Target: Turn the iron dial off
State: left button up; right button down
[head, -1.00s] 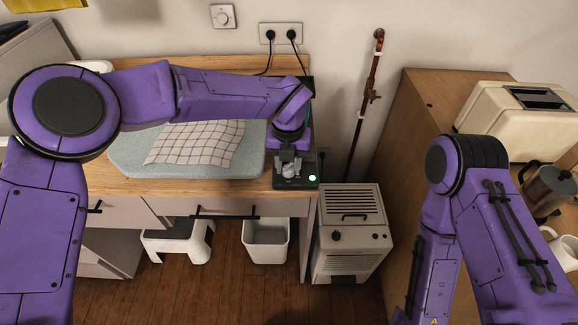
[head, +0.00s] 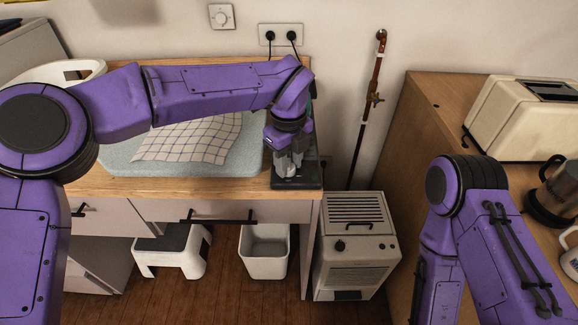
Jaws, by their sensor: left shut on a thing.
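The iron's dark base (head: 310,178) stands at the right end of the wooden counter. A small pale dial (head: 287,170) is on its front part, partly covered by my fingers. My left gripper (head: 288,164) reaches down over the base and is shut on the dial. No green light shows on the base. Most of the iron behind my left wrist is hidden. My right arm is at the right, and its gripper is out of view.
A checked cloth lies on a pale ironing pad (head: 122,162) left of the base. A wall socket (head: 281,34) with two plugs is behind. A heater (head: 355,245) and a white bin (head: 264,252) stand below. A toaster (head: 525,118) is on the right cabinet.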

aim_at(289, 163)
pick_arm(q)
jog(key=shift+n, duration=0.5)
jog(key=o, duration=1)
jog(key=shift+o, duration=0.2)
notch_tip(289, 163, up, 11)
jog(key=shift+f+b, duration=0.2)
jog(key=shift+b, duration=0.25)
jog(key=shift+d, duration=0.1)
